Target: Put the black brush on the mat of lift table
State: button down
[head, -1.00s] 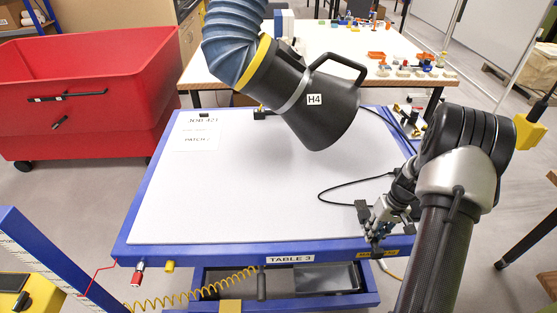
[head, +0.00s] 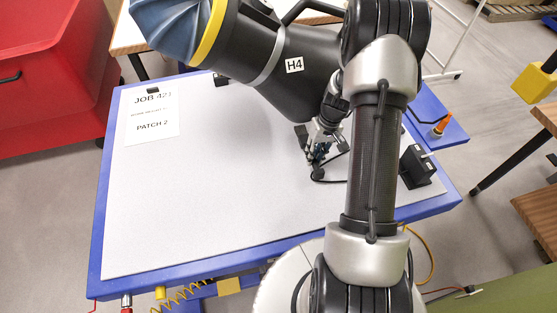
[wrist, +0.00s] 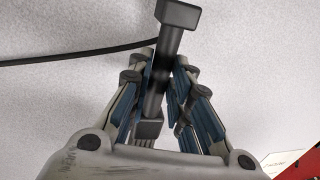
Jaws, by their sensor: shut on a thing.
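The lift table (head: 103,200) has a blue frame and a pale grey mat (head: 200,215) covering its top. My gripper (head: 318,158) is over the right part of the mat, just below the hose nozzle. In the wrist view, my gripper (wrist: 160,78) is shut on the black brush (wrist: 168,50), a dark bar with a block at its far end and a second block between the fingers. The pale speckled mat fills the background there. In the head view the brush is small and mostly hidden by the fingers; I cannot tell whether it touches the mat.
A black extraction nozzle marked H4 (head: 285,70) hangs over the mat's back. A paper sheet (head: 152,120) lies at the back left. A black block (head: 420,168) stands at the right edge. A black cable (wrist: 80,57) crosses the mat. The mat's left and front are clear.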

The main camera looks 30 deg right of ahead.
jog(key=a, duration=0.2)
jog(key=w+a, duration=0.1)
jog(key=a, duration=0.4)
jog(key=shift+w+a, duration=0.1)
jog(key=shift+w, duration=0.25)
jog(key=a, duration=0.3)
jog(key=shift+w+a+f, duration=0.3)
jog(key=shift+a+f, duration=0.05)
jog(key=shift+f, duration=0.45)
jog(key=shift+d, duration=0.15)
jog(key=c, duration=1.5)
grip_release()
jog(key=shift+o, duration=0.2)
jog(key=shift+r, duration=0.1)
